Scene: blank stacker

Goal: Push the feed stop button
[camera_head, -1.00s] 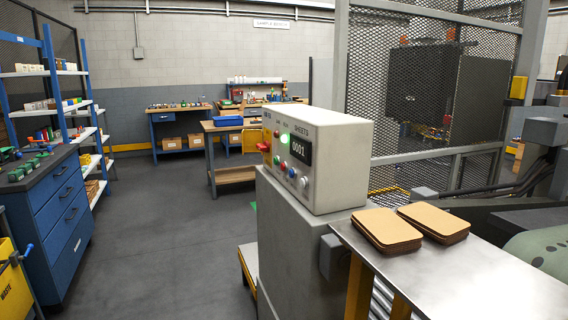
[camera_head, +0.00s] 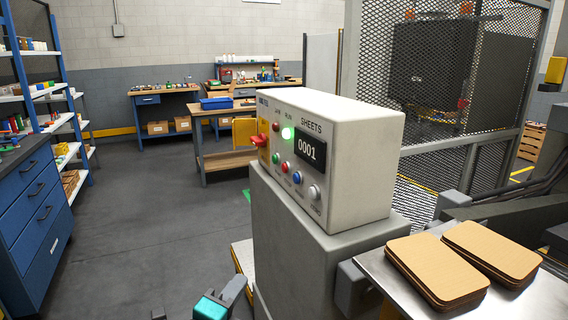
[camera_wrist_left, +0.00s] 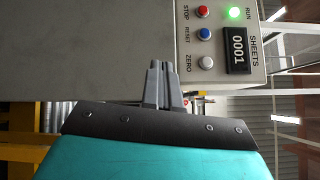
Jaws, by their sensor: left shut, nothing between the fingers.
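The counter box (camera_head: 345,165) is off-white and stands on a grey pedestal. Its front has the red STOP button (camera_head: 285,166), which also shows with its label in the left wrist view (camera_wrist_left: 203,12). The blue RESET button (camera_wrist_left: 204,33) and pale ZERO button (camera_wrist_left: 206,62) sit in line with it. The display (camera_wrist_left: 237,50) reads 0001 and the RUN lamp (camera_head: 288,133) glows green. My left gripper (camera_head: 236,287) is low in the head view, below and left of the panel. In the left wrist view its fingers (camera_wrist_left: 163,84) are shut and empty, apart from the buttons.
A red knob (camera_head: 260,141) projects from the box's left side. Two stacks of brown sheets (camera_head: 450,272) lie on the metal table at right. A mesh cage (camera_head: 440,110) stands behind. A blue drawer cabinet (camera_head: 35,215) is at left; the floor between is clear.

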